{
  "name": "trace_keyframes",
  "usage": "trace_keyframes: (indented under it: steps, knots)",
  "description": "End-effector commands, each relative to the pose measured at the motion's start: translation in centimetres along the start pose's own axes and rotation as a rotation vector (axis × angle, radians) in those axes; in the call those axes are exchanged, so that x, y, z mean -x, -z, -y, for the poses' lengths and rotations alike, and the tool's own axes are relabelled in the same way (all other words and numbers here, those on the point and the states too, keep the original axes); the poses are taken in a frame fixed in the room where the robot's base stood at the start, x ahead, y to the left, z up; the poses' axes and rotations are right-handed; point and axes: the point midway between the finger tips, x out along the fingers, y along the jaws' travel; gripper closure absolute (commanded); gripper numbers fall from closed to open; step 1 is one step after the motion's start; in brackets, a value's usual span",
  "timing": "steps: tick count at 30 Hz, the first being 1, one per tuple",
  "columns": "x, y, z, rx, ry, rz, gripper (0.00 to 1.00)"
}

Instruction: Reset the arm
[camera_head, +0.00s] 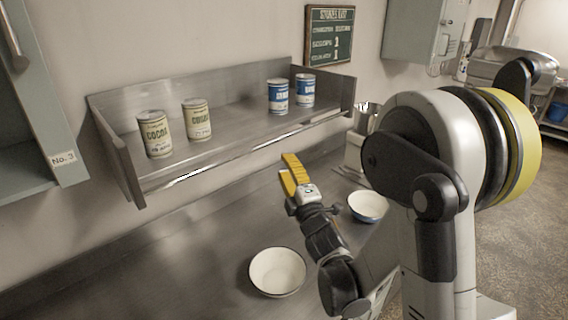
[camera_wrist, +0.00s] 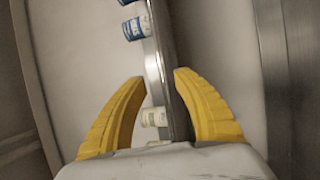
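My gripper (camera_head: 294,176) has yellow fingers and is held in the air in front of the metal wall shelf, above the counter. In the wrist view my gripper (camera_wrist: 160,85) has its two fingers spread apart with nothing gripped between them. My arm stands at the right of the head view, bent at the elbow. A cream can seen between the fingers in the wrist view is beyond them on the shelf, not held.
The shelf (camera_head: 232,127) holds two cream cocoa cans (camera_head: 155,134) (camera_head: 197,119) and two blue-and-white cans (camera_head: 278,96) (camera_head: 305,90). Two bowls (camera_head: 277,272) (camera_head: 368,206) stand on the metal counter (camera_head: 165,262). A green board (camera_head: 329,36) hangs on the wall.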

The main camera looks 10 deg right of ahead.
Motion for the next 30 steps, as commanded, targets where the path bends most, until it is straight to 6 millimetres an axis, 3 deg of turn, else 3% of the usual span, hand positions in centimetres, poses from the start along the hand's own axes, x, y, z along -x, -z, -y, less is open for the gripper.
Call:
trace_keyframes:
  steps: [8,14,20,25,30]
  knots:
    - [0.2,-0.5,0.2,-0.037,0.021,0.021,0.64]
    - [2.7,-3.1,2.0,-0.292,0.158,0.172,0.64]
    - [9.4,-4.9,5.5,-0.651,0.341,0.397,0.64]
    - [17.6,-4.5,9.7,-0.940,0.492,0.605,0.64]
    - [26.3,-2.8,13.9,-1.184,0.627,0.809,0.64]
